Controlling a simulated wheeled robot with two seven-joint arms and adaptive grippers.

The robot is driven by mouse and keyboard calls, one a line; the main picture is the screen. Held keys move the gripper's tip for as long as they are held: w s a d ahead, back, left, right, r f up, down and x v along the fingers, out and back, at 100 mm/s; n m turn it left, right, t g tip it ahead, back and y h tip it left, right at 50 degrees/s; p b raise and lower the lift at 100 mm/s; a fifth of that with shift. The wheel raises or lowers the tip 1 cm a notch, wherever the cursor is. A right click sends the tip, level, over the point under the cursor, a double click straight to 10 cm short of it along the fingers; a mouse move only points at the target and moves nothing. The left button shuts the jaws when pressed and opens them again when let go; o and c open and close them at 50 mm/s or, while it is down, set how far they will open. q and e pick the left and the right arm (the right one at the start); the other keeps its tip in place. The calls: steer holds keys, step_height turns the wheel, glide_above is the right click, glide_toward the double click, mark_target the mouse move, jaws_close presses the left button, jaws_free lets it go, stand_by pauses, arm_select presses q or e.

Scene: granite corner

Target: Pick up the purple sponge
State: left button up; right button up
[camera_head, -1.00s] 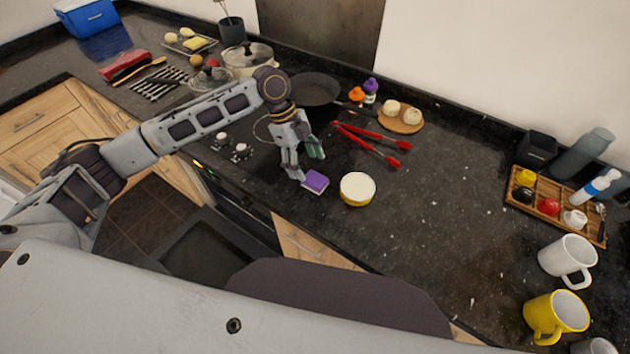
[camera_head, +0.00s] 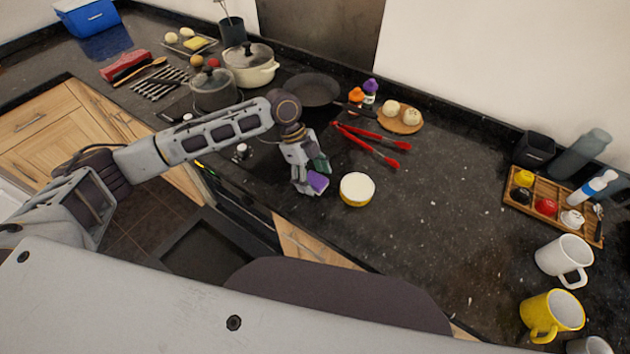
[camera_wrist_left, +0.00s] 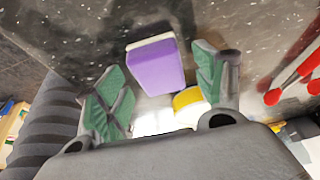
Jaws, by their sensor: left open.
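The purple sponge (camera_head: 318,183) lies on the dark granite counter, left of a round yellow and white tub. In the head view my left gripper (camera_head: 309,179) is down at the sponge and hides part of it. In the left wrist view the sponge (camera_wrist_left: 156,69) shows its purple face and a pale edge, between the two green-padded fingers of my left gripper (camera_wrist_left: 160,80). The fingers are spread, with a visible gap on each side of the sponge. My right gripper is not in view.
The round tub (camera_head: 357,189) stands close to the right of the sponge. Red tongs (camera_head: 370,143) and a dark pan (camera_head: 313,89) lie behind. A wooden tray (camera_head: 555,207) and mugs (camera_head: 563,259) stand at the right. The counter between tub and tray is clear.

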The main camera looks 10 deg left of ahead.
mark_target(314, 178)
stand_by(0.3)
arm_select(q)
steer(key=c, duration=0.9)
steer(key=shift+r, duration=0.1)
steer(key=shift+r+b, duration=0.4)
steer(key=shift+r, duration=4.5)
steer(key=shift+o, duration=1.1)
steer(key=c, duration=0.3)
steer(key=shift+w, duration=0.1)
